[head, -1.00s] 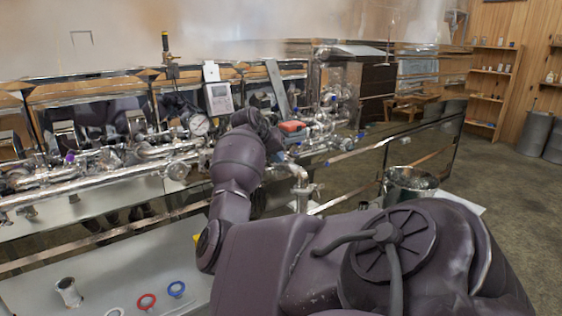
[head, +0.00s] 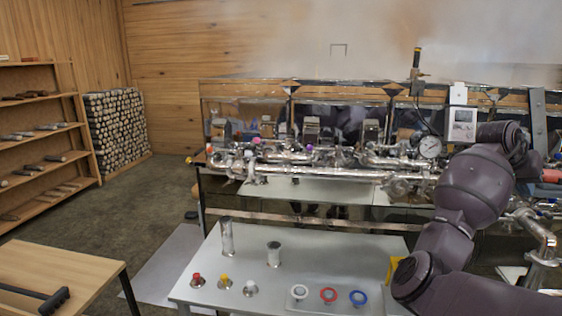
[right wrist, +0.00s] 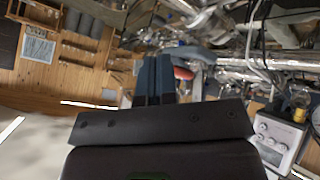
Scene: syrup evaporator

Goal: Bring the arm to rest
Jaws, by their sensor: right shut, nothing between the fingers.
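My right arm rises at the right of the head view, bent upward with its wrist in front of the evaporator (head: 330,167). Its gripper is not clear there. In the right wrist view my right gripper (right wrist: 155,62) shows as two dark blue fingers pressed together, with nothing between them. The fingers point towards a blurred background of pipes and a red item (right wrist: 183,73); I cannot tell how far off these are. My left gripper is in neither current view.
A grey table (head: 205,268) holds metal fittings, coloured caps and rings (head: 328,295). Pipes, a gauge (head: 429,146) and a controller box (head: 462,125) are close to my right arm. A wooden table (head: 60,268) stands at lower left. Open floor lies before the shelves (head: 40,125).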

